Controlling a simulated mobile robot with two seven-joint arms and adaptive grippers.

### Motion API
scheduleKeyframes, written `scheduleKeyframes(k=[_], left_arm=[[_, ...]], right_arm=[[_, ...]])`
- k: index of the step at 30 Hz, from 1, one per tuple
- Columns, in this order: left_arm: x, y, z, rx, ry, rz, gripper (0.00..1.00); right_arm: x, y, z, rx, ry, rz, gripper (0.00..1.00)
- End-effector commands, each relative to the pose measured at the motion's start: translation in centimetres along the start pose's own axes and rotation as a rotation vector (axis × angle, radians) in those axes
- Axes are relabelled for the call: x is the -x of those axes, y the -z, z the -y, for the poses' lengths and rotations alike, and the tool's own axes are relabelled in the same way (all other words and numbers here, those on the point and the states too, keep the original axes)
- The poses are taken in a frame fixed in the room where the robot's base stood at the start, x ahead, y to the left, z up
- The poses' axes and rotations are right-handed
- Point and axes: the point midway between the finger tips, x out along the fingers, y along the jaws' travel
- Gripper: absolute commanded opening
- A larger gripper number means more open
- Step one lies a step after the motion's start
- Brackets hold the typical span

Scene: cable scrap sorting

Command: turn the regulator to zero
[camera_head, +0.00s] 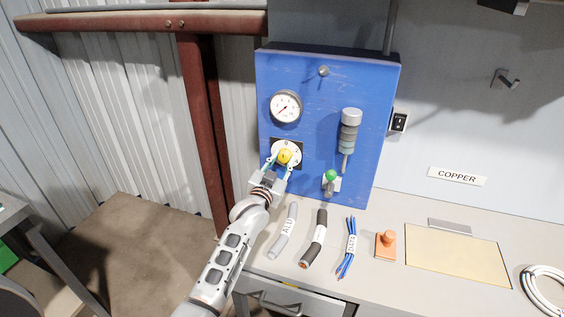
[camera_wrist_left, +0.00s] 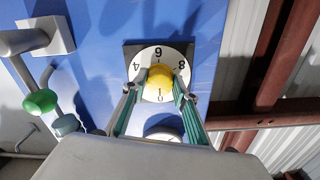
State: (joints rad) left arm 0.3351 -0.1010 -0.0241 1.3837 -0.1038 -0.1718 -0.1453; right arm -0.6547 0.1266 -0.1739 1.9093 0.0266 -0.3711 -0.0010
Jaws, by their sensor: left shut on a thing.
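The regulator is a yellow knob (camera_head: 284,156) on a white numbered dial (camera_head: 293,146) with a dark square backing, low on the blue panel (camera_head: 300,80). My left gripper (camera_head: 280,160) is at the knob, its fingers shut on it from both sides. In the left wrist view the yellow knob (camera_wrist_left: 160,76) sits between the two teal-sided fingertips of my left gripper (camera_wrist_left: 159,90). The dial (camera_wrist_left: 158,58) shows 4, 6, 8 and other digits around the knob. The knob's pointer mark cannot be made out. My right gripper is not in view.
A round gauge (camera_head: 286,107) is above the dial. To the right are a grey cylinder (camera_head: 349,130) and a green-knobbed valve (camera_head: 330,176). Cable pieces (camera_head: 314,240), an orange stamp-like object (camera_head: 386,245) and a tan mat (camera_head: 457,256) lie on the bench (camera_head: 390,285).

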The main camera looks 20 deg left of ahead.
Motion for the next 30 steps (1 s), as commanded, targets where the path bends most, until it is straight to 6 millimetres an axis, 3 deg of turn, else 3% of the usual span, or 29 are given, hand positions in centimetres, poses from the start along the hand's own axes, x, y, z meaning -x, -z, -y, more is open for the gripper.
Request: scheduleKeyframes(k=[5,6,8,20,25,30], left_arm=[[0.0,0.0,-0.1,0.003,-0.001,0.0,0.07],[0.0,0.0,-0.1,0.003,-0.001,0.0,0.33],[0.0,0.0,0.0,0.002,0.0,0.0,0.45],[0.3,0.0,0.0,0.0,0.0,0.0,0.45],[2.1,-0.1,0.0,-0.001,0.0,0.001,0.45],[5.4,-0.1,0.0,-0.001,-0.001,0.001,0.45]], right_arm=[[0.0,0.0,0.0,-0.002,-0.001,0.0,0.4],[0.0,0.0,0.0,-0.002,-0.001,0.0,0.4],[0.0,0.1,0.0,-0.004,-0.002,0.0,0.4],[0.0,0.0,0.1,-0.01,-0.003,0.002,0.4],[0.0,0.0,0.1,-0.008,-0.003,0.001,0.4],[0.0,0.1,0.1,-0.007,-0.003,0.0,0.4]])
